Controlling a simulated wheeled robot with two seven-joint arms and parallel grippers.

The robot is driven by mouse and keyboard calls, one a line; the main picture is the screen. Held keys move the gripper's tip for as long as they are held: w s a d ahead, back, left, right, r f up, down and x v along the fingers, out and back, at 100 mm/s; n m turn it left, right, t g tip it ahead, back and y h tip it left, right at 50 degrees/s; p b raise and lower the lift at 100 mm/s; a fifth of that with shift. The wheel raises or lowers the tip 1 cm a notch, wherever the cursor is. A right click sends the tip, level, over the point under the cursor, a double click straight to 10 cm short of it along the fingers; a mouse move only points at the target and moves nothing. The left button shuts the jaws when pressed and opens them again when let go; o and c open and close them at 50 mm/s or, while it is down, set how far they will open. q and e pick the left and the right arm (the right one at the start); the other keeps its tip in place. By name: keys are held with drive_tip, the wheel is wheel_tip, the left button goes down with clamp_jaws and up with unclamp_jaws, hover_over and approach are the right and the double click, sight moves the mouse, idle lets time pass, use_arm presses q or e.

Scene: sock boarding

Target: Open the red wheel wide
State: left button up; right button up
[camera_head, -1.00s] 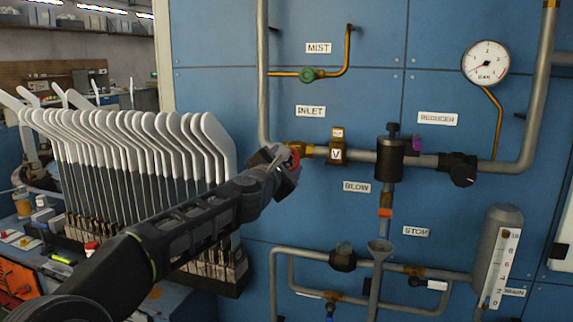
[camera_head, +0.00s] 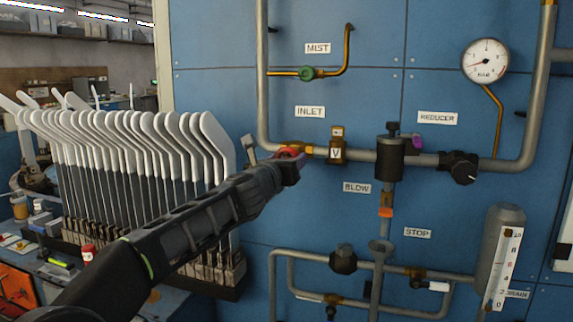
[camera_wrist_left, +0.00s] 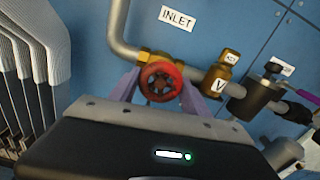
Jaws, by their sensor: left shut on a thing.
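The red wheel (camera_wrist_left: 161,82) sits on a brass valve in the pipe below the INLET label (camera_wrist_left: 177,18). In the left wrist view it shows face-on between the two purple-grey fingers of my left gripper (camera_wrist_left: 160,88), which is shut on it. In the head view only a part of the red wheel (camera_head: 289,153) shows, and my left gripper (camera_head: 290,165) covers the rest. My right gripper is in neither view.
A rack of white sock boards (camera_head: 170,150) stands left, close behind my left arm. A brass V fitting (camera_head: 337,150), a dark reducer (camera_head: 390,157) and a black knob (camera_head: 461,168) follow along the pipe. A gauge (camera_head: 485,61) hangs upper right.

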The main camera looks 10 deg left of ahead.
use_arm(q)
drive_tip(key=n, duration=0.2)
drive_tip(key=n+b, duration=0.1)
drive_tip(key=shift+f+n, duration=0.2)
drive_tip(key=shift+n, duration=0.2)
drive_tip(key=n+b, duration=0.1)
drive_tip(key=n, duration=0.2)
drive_tip(key=shift+d, duration=0.1)
drive_tip(key=n+b, duration=0.1)
drive_tip(key=n, duration=0.3)
drive_tip(key=shift+r+n+b, duration=0.15)
drive_tip(key=shift+n+b, duration=0.55)
drive_tip(key=shift+n, duration=0.9)
drive_tip(key=o, duration=1.4)
drive_tip(key=shift+r, duration=0.1)
